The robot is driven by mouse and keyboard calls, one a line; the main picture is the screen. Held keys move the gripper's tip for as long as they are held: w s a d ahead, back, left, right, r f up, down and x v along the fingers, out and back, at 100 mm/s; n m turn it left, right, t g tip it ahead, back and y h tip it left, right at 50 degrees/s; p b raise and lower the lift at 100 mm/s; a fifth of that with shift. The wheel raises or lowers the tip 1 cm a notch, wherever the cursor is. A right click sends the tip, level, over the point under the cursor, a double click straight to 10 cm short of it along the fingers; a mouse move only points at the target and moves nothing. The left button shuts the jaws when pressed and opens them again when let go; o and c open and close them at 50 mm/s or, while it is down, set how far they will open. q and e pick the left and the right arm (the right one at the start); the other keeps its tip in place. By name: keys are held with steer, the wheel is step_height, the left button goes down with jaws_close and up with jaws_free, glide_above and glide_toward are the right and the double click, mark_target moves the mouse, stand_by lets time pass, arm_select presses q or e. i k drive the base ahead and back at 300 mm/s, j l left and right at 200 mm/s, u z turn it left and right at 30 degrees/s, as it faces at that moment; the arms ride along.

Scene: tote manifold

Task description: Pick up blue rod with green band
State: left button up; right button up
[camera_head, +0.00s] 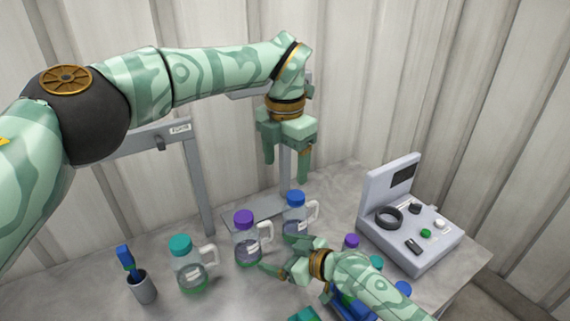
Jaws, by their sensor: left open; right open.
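A blue rod-like item (126,258) stands a little tilted in a grey cup (142,288) at the lower left of the table. Its lower end is hidden in the cup, and I cannot make out a green band on it. My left gripper (286,168) is open and empty, pointing down above the back of the table, well up and to the right of the cup. My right gripper (279,256) is open, low over the table, with its fingers pointing left towards the purple-capped bottle (245,240). The cup is well to its left.
A teal-capped bottle (188,268) stands between the cup and the purple-capped one. A blue-capped bottle (295,212) stands behind my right gripper. A grey device (415,240) with knobs is at the right. Several capped items near my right arm are partly hidden.

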mark_target(124, 254)
steer(key=k+l, duration=0.9)
steer(key=l, duration=0.1)
